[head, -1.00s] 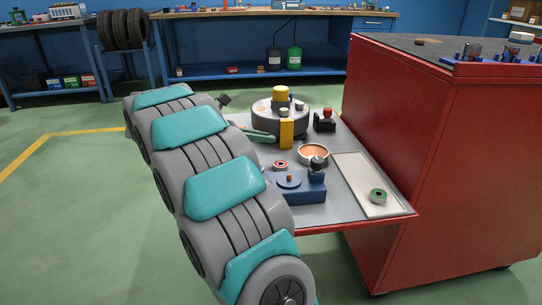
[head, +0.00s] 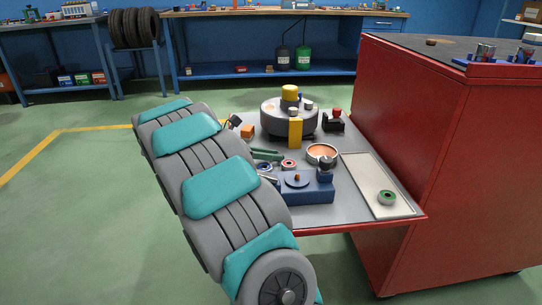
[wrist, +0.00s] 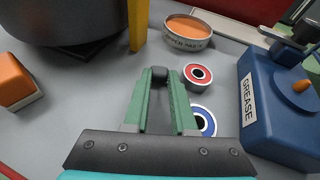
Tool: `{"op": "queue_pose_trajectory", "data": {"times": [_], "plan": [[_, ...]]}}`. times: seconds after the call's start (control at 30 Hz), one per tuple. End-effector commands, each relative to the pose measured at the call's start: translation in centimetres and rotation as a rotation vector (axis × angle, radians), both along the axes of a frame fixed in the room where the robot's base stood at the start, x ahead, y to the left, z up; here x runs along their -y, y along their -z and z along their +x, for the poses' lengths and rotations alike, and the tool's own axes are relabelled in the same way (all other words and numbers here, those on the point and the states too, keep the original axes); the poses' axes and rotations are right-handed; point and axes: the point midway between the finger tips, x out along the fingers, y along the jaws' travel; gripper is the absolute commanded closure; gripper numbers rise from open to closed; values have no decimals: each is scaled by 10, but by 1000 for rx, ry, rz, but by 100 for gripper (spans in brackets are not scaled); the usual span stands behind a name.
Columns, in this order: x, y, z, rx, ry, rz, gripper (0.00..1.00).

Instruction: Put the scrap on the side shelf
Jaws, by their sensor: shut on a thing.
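My gripper (wrist: 160,95) shows its two green fingers in the wrist view, shut on a small dark piece (wrist: 159,74) at their tips. This piece may be the scrap, but its shape is mostly hidden. In the head view my gripper (head: 266,154) is low over the grey side shelf (head: 333,211), which juts from the red cabinet. It is left of the red-centred ring (head: 289,164), which lies ahead and right of the fingers in the wrist view (wrist: 197,74). A blue-centred ring (wrist: 203,122) is close beside the right finger.
A copper-coloured dish (head: 321,154), blue grease box (head: 307,190), yellow block (head: 295,131), grey drum (head: 276,119) and orange block (head: 247,131) crowd the shelf. A pale tray (head: 365,178) with a green-centred ring (head: 387,197) is at right. The red cabinet (head: 400,130) rises behind it.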

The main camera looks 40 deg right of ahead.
Motion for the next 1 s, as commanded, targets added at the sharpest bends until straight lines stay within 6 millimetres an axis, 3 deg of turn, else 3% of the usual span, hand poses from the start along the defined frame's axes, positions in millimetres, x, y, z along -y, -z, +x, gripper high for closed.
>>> {"op": "queue_pose_trajectory", "data": {"times": [0.03, 0.07, 0.17, 0.57, 1.0], "plan": [[0, 2, 0, 0, 0, 0, 100], [0, 2, 0, 0, 0, 0, 75], [0, 1, 0, 0, 0, 0, 63], [0, -6, 0, 0, 0, 0, 63], [-71, -29, 19, 3, -4, 2, 63]]}}
